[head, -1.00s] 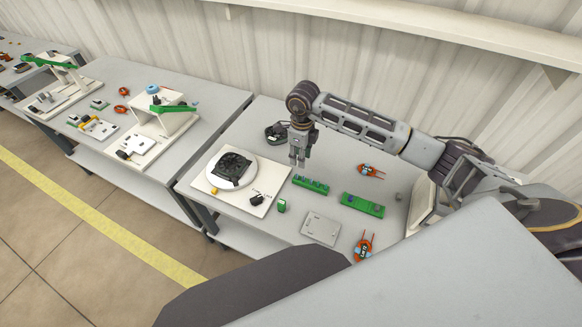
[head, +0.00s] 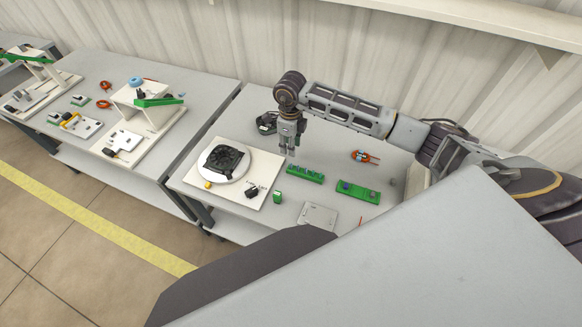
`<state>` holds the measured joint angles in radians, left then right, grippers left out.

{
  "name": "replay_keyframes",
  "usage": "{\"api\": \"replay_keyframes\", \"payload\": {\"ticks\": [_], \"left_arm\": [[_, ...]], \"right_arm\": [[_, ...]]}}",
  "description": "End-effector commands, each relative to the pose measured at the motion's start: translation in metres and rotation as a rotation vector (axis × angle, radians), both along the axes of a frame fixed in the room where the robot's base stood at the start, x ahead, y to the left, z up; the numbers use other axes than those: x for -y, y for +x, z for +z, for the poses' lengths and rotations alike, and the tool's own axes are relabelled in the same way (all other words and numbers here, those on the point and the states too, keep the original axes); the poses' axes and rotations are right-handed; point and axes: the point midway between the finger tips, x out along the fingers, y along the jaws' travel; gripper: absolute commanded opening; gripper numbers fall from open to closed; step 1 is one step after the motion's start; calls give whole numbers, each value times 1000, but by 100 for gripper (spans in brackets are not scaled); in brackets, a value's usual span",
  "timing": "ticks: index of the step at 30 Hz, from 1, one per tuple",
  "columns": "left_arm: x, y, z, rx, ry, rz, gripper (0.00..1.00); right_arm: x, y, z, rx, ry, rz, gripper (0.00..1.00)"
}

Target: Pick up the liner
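I cannot tell for sure which thing is the liner. My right gripper (head: 287,150) points down over the near table, behind a green board (head: 305,174). Its fingers look empty, but they are too small to tell whether they are open or shut. A thin light grey plate (head: 318,216) lies flat at the table's front, partly hidden by my body. A second green board (head: 358,192) lies to the right, with an orange coil (head: 364,157) behind it. My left gripper is out of view.
A white base plate (head: 214,197) with a round white disc and black fan (head: 226,158) stands left of the gripper. A small green block (head: 278,197) and a black coiled item (head: 266,122) are nearby. A second table (head: 200,93) with white stands is at left.

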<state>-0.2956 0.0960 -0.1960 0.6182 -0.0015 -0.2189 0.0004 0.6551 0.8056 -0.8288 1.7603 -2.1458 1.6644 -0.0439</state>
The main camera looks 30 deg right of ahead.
Motion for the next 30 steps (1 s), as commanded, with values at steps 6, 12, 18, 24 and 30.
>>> {"api": "replay_keyframes", "payload": {"ticks": [6,12,18,24,30], "left_arm": [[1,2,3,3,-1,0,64],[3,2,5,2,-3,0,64],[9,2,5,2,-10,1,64],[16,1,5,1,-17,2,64],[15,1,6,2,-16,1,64]], "right_arm": [[0,-1,-30,-4,0,-1,34],[-1,-1,-54,-3,1,0,34],[0,0,-63,0,0,-1,34],[0,0,-63,0,0,0,34],[0,0,-66,-1,0,0,34]]}}
